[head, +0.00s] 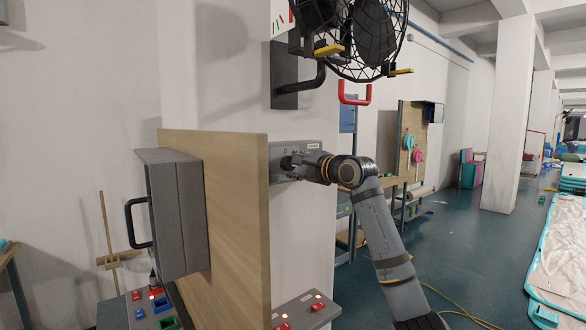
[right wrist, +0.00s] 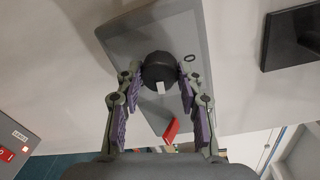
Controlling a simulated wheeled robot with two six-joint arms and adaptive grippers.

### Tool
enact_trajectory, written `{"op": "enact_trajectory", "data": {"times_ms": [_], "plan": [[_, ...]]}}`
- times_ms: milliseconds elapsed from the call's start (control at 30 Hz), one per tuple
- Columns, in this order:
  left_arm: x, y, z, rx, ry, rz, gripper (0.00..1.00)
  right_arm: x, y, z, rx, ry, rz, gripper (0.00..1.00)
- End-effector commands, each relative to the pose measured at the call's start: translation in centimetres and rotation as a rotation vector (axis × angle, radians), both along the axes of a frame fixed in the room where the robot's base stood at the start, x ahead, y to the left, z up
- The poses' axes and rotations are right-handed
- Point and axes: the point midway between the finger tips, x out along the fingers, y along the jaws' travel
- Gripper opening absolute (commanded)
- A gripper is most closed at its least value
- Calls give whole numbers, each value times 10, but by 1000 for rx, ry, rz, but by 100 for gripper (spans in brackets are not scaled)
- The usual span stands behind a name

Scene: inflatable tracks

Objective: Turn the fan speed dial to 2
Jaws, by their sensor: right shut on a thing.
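The fan speed dial (right wrist: 158,68) is a round black knob with a white mark on its rim, pointing toward the bottom of the right wrist view. It sits on a grey plate (right wrist: 130,42) fixed to the pale wall; the plate also shows in the head view (head: 312,148). My right gripper (right wrist: 160,80) has its purple-padded fingers on both sides of the dial, shut on it. In the head view my right gripper (head: 296,163) reaches the plate from the right and covers most of the dial. The number markings are not readable. My left gripper is not in view.
A black caged fan (head: 375,35) hangs above. A wooden board (head: 225,180) with a grey box (head: 172,215) stands left of the plate. Button panels (head: 305,308) lie below.

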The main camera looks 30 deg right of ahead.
Motion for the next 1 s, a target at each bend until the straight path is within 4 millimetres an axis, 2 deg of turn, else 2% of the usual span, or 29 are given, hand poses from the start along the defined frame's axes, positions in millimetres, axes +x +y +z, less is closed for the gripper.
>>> {"op": "enact_trajectory", "data": {"times_ms": [533,567,700,733,1000], "plan": [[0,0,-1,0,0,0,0,0,0,-1,26,4,-1,6],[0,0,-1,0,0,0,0,0,0,-1,26,4,-1,39],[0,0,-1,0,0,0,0,0,0,-1,26,4,0,58],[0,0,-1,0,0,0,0,0,0,-1,26,4,0,61],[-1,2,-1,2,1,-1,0,0,0,0,25,3,0,61]]}}
